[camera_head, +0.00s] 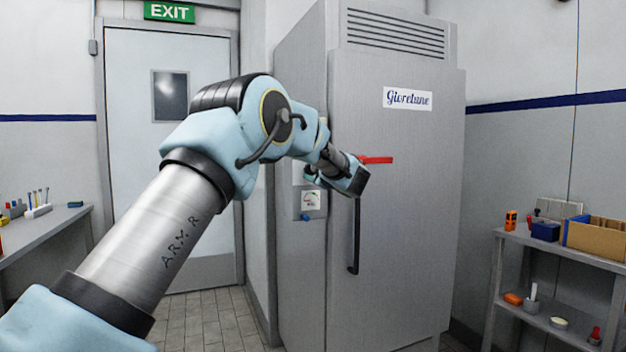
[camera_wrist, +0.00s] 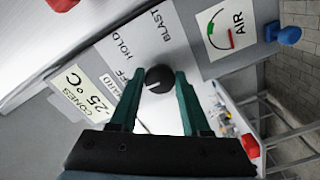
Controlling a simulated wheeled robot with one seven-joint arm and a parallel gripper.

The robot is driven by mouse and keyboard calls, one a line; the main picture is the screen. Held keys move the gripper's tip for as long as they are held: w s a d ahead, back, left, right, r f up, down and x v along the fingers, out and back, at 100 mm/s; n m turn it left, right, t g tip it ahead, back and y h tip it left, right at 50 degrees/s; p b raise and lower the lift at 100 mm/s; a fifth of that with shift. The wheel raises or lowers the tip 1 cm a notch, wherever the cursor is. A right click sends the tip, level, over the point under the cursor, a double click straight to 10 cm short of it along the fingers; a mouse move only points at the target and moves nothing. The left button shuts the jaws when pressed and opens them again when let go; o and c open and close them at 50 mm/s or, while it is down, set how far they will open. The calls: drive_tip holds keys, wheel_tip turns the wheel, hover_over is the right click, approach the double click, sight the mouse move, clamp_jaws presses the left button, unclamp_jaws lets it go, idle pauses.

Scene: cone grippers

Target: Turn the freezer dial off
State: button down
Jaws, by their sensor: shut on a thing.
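The tall grey freezer (camera_head: 410,220) stands right of centre in the head view, its door closed. In the wrist view a round black dial (camera_wrist: 158,76) sits on a pale panel with the words HOLD and BLAST and a partly covered word ending in FF. My gripper (camera_wrist: 160,84) has its two green fingers on either side of the dial and is shut on it. A small pale mark shows on the dial, but I cannot tell surely which word it points to. In the head view my arm hides the dial.
An AIR gauge (camera_wrist: 220,30) and a blue knob (camera_wrist: 289,35) are beside the dial panel. A red lever (camera_head: 376,160) and a dark door handle (camera_head: 355,240) are on the freezer front. A shelf (camera_head: 560,252) with boxes stands right, a bench (camera_head: 45,225) left.

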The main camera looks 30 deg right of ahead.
drive_tip(key=shift+n, duration=0.3)
drive_tip(key=shift+c, duration=1.9)
unclamp_jaws()
drive_tip(key=s+a+b, duration=0.1)
drive_tip(key=s+b, duration=0.2)
drive_tip(key=s, duration=0.7)
drive_tip(key=shift+s+a, duration=0.15)
drive_tip(key=shift+s, duration=0.25)
